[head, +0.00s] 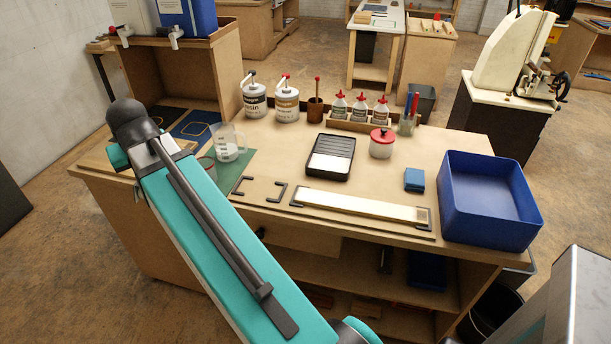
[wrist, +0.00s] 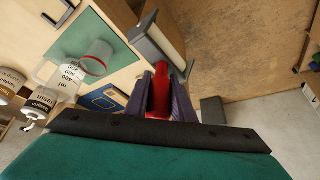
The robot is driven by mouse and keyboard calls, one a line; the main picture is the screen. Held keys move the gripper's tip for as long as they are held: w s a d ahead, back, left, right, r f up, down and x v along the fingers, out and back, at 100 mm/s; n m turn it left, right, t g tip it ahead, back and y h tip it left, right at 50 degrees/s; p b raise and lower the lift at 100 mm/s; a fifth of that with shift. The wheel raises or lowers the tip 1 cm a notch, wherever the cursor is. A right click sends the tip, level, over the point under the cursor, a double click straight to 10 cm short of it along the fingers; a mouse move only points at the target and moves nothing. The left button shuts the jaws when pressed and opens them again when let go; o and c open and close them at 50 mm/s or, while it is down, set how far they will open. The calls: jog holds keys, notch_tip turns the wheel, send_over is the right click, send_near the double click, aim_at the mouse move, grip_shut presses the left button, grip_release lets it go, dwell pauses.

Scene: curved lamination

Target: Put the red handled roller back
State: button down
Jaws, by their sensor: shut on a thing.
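In the wrist view my gripper (wrist: 164,82) is shut on the red handle (wrist: 159,90) of the roller. The roller's head (wrist: 154,44), pale with dark edges, sticks out beyond the fingertips. In the head view my teal arm crosses the left front of the bench, and neither the gripper nor the roller can be made out there. A black tray (head: 318,177) with a white patch lies mid-bench. A blue mat with a yellow outline (head: 199,124) lies at the bench's left end and also shows in the wrist view (wrist: 104,98).
A measuring jug (head: 229,143) stands on a green mat (head: 233,172). Tins (head: 286,104), small bottles (head: 360,108) and a red-lidded pot (head: 381,146) stand along the back. A pale strip (head: 350,205) lies near the front edge, beside a blue bin (head: 488,200).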

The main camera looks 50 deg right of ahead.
jog(key=s+d+f+m+g+h+b, duration=0.1)
jog(key=s+d+m+b, duration=0.15)
jog(key=s+d, duration=0.5)
jog(key=s+d+f+m+g+h+b, duration=0.1)
jog(key=s+d+m, duration=0.3)
jog(key=d, duration=0.6)
jog(key=s+d+f+m+g+h+b, duration=0.1)
jog(key=s+d+m+h, duration=0.15)
jog(key=s+d, duration=0.5)
jog(key=s+d+m+g+b, duration=0.1)
jog(key=s+d+m, duration=0.2)
jog(key=s, duration=0.5)
jog(key=s+d+f+m+g+b, duration=0.1)
jog(key=s+d+m+g+b, duration=0.1)
jog(key=s+d, duration=0.4)
jog(key=s+d+f+m+g+b, duration=0.1)
jog(key=s+d+m, duration=0.4)
jog(key=s, duration=0.5)
jog(key=shift+s+d+f+g+y+b, duration=0.15)
jog(key=shift+s+g+y+b, duration=0.15)
jog(key=shift+s+y+b, duration=0.15)
jog(key=shift+w+d+p, duration=0.1)
jog(key=shift+d+p, duration=0.05)
jog(key=shift+p, duration=0.45)
jog(key=d+p, duration=0.1)
jog(key=p, duration=0.3)
jog(key=shift+w+d+p, duration=0.1)
jog(key=shift+d+p, duration=0.25)
jog(key=shift+d, duration=0.05)
